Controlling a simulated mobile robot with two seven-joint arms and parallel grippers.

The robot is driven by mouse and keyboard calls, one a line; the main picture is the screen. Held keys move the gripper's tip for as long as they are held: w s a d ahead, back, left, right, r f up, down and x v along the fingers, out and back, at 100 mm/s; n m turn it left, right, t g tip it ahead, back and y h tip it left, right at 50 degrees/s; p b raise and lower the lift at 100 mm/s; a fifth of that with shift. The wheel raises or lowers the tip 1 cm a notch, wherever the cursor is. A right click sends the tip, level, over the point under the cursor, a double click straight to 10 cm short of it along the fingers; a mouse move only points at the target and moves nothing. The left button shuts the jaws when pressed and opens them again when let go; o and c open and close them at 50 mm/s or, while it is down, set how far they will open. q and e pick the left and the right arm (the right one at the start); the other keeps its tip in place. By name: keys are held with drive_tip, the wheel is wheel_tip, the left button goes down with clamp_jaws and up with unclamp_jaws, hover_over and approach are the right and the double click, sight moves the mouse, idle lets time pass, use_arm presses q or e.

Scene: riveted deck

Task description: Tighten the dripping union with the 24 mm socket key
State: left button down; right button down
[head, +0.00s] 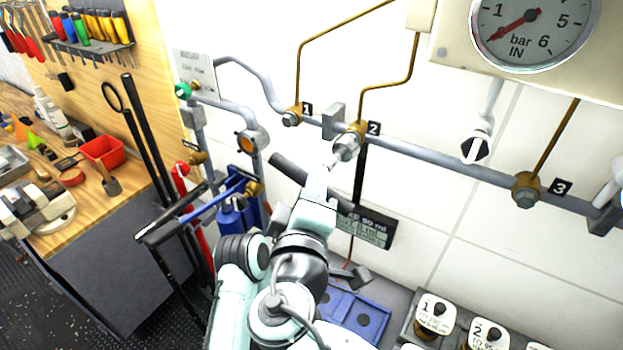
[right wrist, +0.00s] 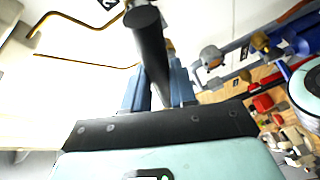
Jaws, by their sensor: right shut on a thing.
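Brass-and-steel unions sit along the grey wall pipe: union 1 (head: 292,117), union 2 (head: 347,146) and union 3 (head: 526,190). My right gripper (head: 318,186) is shut on the socket key, whose dark handle (head: 288,168) sticks out to the upper left. The key's head end is at union 2 or right in front of it; I cannot tell if it is seated. In the right wrist view the dark handle (right wrist: 150,50) stands between the blue-grey fingers of my right gripper (right wrist: 160,90). No drip is clear. My left gripper is out of view.
A pressure gauge (head: 531,24) hangs above the pipe. A dark display box (head: 374,231) is below union 2. A blue tray (head: 354,316) and numbered white-topped items (head: 435,312) are low in front. A blue pump (head: 231,218) and workbench (head: 75,225) stand left.

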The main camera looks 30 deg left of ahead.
drive_tip(key=shift+w+r+n, duration=0.15)
drive_tip(key=shift+w+n, duration=0.05)
drive_tip(key=shift+n, duration=0.2)
drive_tip(key=shift+w+n+g+h, duration=0.1)
drive_tip(key=shift+n+g+h, duration=0.2)
drive_tip(key=shift+n, duration=0.1)
drive_tip(key=n+h, duration=0.1)
drive_tip(key=n, duration=0.1)
drive_tip(key=n+g, duration=0.1)
drive_tip(key=n, duration=0.1)
drive_tip(key=shift+s+a+r+h, duration=0.1)
drive_tip(key=shift+s+r+h, duration=0.1)
drive_tip(key=shift+h, duration=0.2)
drive_tip(key=shift+s+n+g+h, duration=0.1)
drive_tip(key=shift+n+g+h, duration=0.2)
drive_tip(key=shift+a+r, duration=0.15)
drive_tip(key=shift+a, duration=0.05)
drive_tip(key=shift+d, duration=0.25)
drive_tip(key=shift+w+d, duration=0.15)
drive_tip(key=shift+w, duration=1.15)
idle(1.1)
